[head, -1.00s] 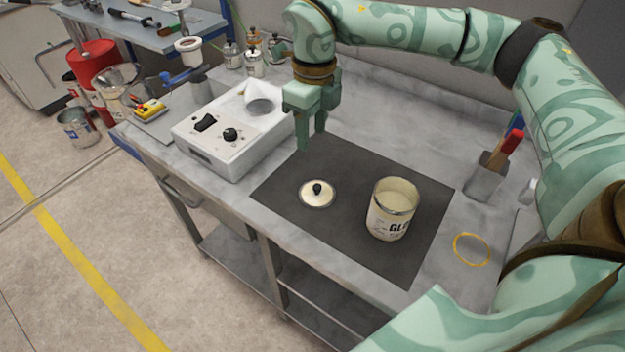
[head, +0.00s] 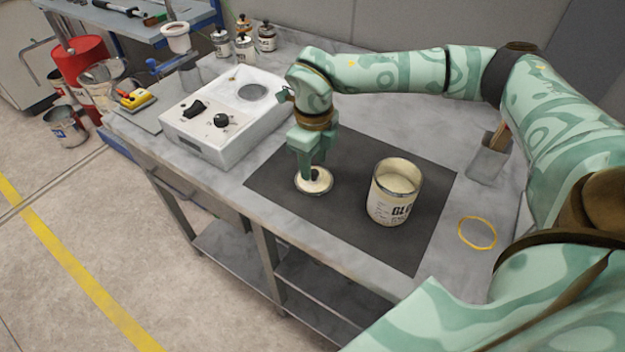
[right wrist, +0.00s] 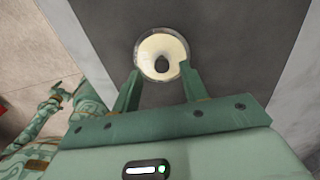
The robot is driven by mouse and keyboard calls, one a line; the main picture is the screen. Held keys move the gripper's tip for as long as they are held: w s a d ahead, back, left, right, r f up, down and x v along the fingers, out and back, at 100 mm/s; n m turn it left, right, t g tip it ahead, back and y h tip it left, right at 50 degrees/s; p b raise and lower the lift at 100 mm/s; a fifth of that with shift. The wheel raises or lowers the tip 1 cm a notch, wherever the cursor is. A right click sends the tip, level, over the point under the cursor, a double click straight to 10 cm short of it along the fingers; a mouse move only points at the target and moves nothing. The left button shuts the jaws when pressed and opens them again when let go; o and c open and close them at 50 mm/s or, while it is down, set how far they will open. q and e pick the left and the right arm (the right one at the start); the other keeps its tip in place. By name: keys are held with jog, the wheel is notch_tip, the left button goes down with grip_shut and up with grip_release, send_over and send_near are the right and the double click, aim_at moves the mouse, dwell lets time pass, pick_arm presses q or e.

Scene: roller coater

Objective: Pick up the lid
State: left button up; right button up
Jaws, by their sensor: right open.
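The lid (head: 314,186) is a small round cream disc with a metal rim and a dark knob, lying on the dark mat (head: 360,234). It also shows in the right wrist view (right wrist: 148,64), with its knob just beyond the fingertips. My right gripper (head: 312,172) points down over the lid, its fingers open on either side of the knob. In the right wrist view the gripper (right wrist: 159,70) is open and holds nothing. An open can (head: 392,205) with a printed label and pale contents stands upright on the mat, right of the lid.
A white device with knobs (head: 205,130) stands left of the mat. A yellow ring (head: 477,246) lies on the bench at the right. Several small jars stand at the back left.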

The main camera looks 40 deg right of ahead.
aim_at(314, 176)
notch_tip(314, 176, down, 2)
jog(key=shift+f, duration=0.35)
jog(key=shift+d+r, duration=0.1)
jog(key=shift+d, duration=0.1)
grip_shut()
